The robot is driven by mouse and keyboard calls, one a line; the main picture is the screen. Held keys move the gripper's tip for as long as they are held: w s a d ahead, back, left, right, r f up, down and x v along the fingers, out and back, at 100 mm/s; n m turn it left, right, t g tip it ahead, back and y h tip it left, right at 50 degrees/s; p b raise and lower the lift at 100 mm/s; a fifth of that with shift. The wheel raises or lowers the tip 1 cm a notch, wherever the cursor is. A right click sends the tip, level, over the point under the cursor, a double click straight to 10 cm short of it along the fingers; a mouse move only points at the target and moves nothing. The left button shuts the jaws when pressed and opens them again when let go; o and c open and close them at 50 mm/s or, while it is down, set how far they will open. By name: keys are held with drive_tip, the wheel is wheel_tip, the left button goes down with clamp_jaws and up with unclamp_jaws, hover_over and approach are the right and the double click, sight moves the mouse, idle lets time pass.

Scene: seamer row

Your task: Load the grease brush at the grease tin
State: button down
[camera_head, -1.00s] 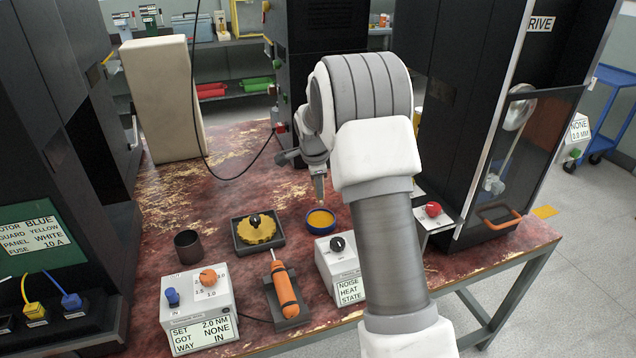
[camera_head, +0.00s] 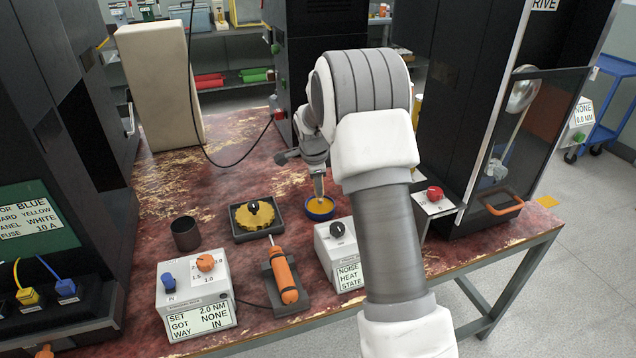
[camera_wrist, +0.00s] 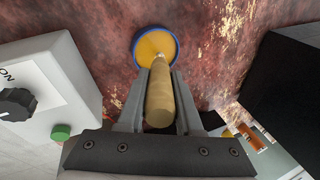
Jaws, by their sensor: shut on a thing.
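The grease tin (camera_head: 320,208) is a shallow blue-rimmed round tin with yellow-orange grease, standing on the worn red bench; it also shows at the top of the wrist view (camera_wrist: 146,36). My gripper (camera_wrist: 159,90) is shut on the grease brush (camera_wrist: 160,97), whose tan wooden handle lies between the two fingers. In the head view the brush (camera_head: 318,184) points down, with its lower end over or in the grease. The wrist view shows its far end against the yellow surface; I cannot tell how deep it is. My arm hides part of the bench to the right.
A grey box (camera_head: 340,255) with a black knob stands close in front of the tin. A yellow knobbed wheel in a black tray (camera_head: 257,219) is left of it. An orange screwdriver (camera_head: 284,276) in its cradle and a dark cup (camera_head: 186,234) are farther left. A black cabinet (camera_head: 505,120) stands right.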

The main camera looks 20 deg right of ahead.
drive_tip(key=shift+f+b, duration=0.6)
drive_tip(key=shift+f, duration=0.05)
idle(1.8)
drive_tip(key=shift+r+p, duration=2.1)
drive_tip(key=shift+r, duration=1.45)
drive_tip(key=shift+r, duration=0.1)
wheel_tip(320, 180, up, 8)
drive_tip(key=p, duration=0.4)
drive_tip(key=shift+s+a+f+n, duration=0.3)
drive_tip(key=shift+s+f, duration=0.1)
drive_tip(key=shift+f, duration=0.2)
drive_tip(key=s+a+n+g+y+p, duration=0.1)
drive_tip(key=s+a+n, duration=0.4)
drive_tip(key=n, duration=0.5)
drive_tip(key=s+a+n+g+y+p, duration=0.1)
drive_tip(key=s+a+n+y+p, duration=0.3)
drive_tip(key=s+n, duration=0.5)
drive_tip(key=shift+a+f+n+y, duration=0.4)
drive_tip(key=shift+a, duration=0.65)
